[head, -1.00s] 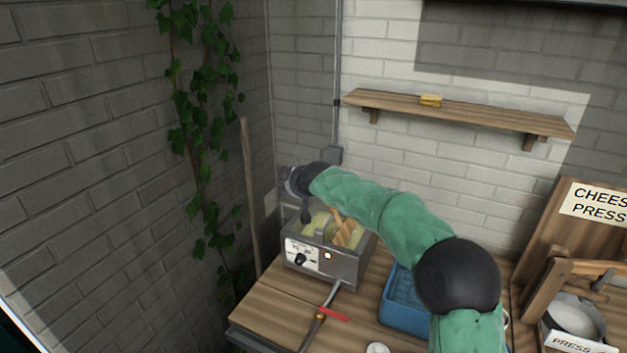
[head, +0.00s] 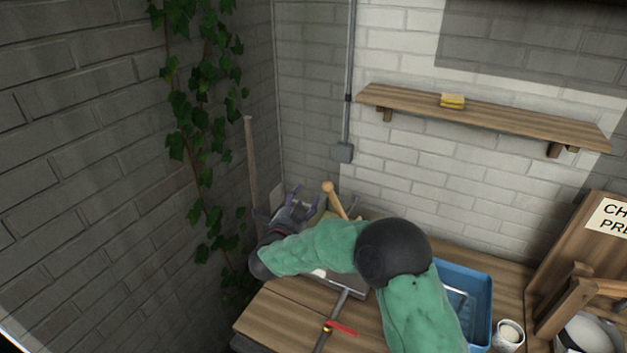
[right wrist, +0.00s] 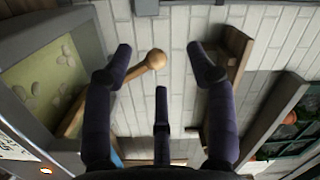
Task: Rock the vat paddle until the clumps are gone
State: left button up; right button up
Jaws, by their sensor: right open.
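The vat (head: 352,286) stands on the bench, mostly hidden by my right arm in the head view. In the right wrist view the grey vat rim (right wrist: 84,40) is at the left, and several pale clumps (right wrist: 32,102) show in the yellowish liquid. The wooden paddle (head: 329,188) leans up out of the vat with its round knob at the top; the knob also shows in the right wrist view (right wrist: 156,60), ahead and between the finger directions. My right gripper (head: 301,197) is open and empty, left of the knob. My left gripper is out of view.
A blue crate (head: 480,272) stands right of the vat, with a white cup (head: 508,336) beside it. A red-handled tool (head: 341,328) lies in front. A wall shelf (head: 500,119) holds a yellow block (head: 452,100). The ivy-covered wall is close on the left.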

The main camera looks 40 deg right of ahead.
aim_at(325, 190)
jog(key=d, duration=0.3)
jog(key=w+d+m+g, duration=0.1)
jog(key=d, duration=0.3)
jog(key=w+d+f+g+h+b, duration=0.1)
jog(key=d, duration=0.2)
jog(key=shift+w+d+m, duration=0.15)
jog(key=shift+d+m, duration=0.1)
jog(key=shift+m, duration=0.05)
grip_shut()
